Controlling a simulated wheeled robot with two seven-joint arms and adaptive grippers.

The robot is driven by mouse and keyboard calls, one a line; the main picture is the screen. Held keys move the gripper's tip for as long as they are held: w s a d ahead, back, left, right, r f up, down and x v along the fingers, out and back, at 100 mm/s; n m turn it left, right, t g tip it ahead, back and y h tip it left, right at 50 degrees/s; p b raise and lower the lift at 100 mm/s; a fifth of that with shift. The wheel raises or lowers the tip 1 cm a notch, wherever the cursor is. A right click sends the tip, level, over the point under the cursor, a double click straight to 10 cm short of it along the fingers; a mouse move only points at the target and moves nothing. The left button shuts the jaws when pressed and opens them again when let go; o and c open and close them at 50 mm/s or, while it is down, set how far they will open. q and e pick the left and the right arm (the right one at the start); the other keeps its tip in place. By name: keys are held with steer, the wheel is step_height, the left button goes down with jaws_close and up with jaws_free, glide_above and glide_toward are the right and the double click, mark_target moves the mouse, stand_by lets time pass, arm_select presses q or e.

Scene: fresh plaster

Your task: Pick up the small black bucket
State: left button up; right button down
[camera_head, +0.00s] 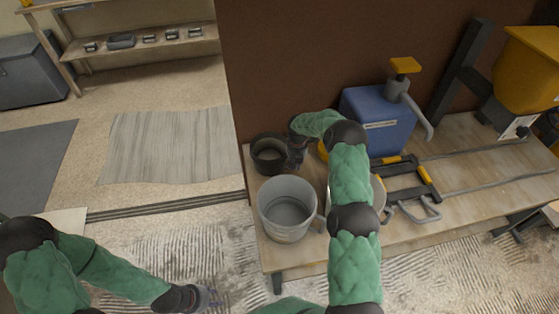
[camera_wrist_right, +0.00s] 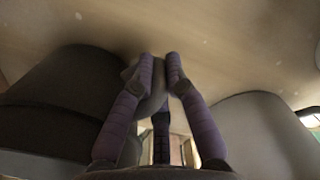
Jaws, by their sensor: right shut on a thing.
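The small black bucket (camera_head: 268,155) stands upright at the back left corner of the wooden table, with something greyish inside. In the right wrist view its dark wall (camera_wrist_right: 55,105) fills the left side. My right gripper (camera_head: 297,157) is at the bucket's right side. In the right wrist view its purple fingers (camera_wrist_right: 160,75) are closed on a dark grey piece at the bucket's side, which part I cannot tell. The bucket appears to rest on the table. My left gripper (camera_head: 208,298) is low over the floor, left of the table; its fingers are too small to read.
A larger grey bucket (camera_head: 287,212) stands just in front; it also shows in the right wrist view (camera_wrist_right: 262,135). A blue jug (camera_head: 378,125) with a pump, a black-and-yellow frame tool (camera_head: 403,180) and a yellow hopper (camera_head: 527,68) stand right. A brown wall (camera_head: 290,70) rises behind.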

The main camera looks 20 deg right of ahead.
steer(key=shift+w+r, duration=0.1)
steer(key=shift+r, duration=0.15)
